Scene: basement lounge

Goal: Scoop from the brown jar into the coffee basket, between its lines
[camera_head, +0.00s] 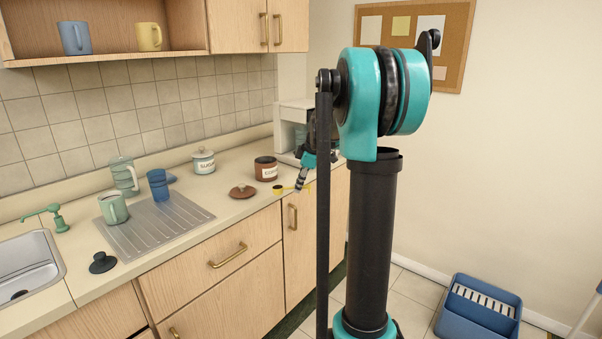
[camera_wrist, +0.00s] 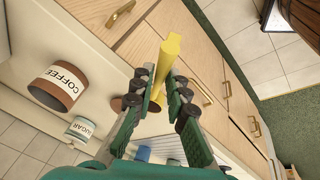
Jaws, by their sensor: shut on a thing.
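The brown jar (camera_head: 265,170) stands open and upright on the counter; its COFFEE label shows in the wrist view, where the jar (camera_wrist: 43,93) is at the left. Its brown lid (camera_head: 242,192) lies on the counter in front of it. My gripper (camera_head: 304,178) is right of the jar, low over the counter's front edge. In the wrist view my gripper (camera_wrist: 166,82) is shut on a yellow scoop (camera_wrist: 171,50). The scoop's small yellow end (camera_head: 279,189) shows near the counter edge. The coffee basket cannot be made out; my arm covers part of the white coffee machine (camera_head: 291,112).
A white sugar jar (camera_head: 204,162) stands behind left of the brown jar. A drain tray (camera_head: 190,222) holds a green mug (camera_head: 113,208) and a blue cup (camera_head: 158,185). A black lid-like piece (camera_head: 102,262) lies near the sink (camera_head: 28,265). Cabinets hang above.

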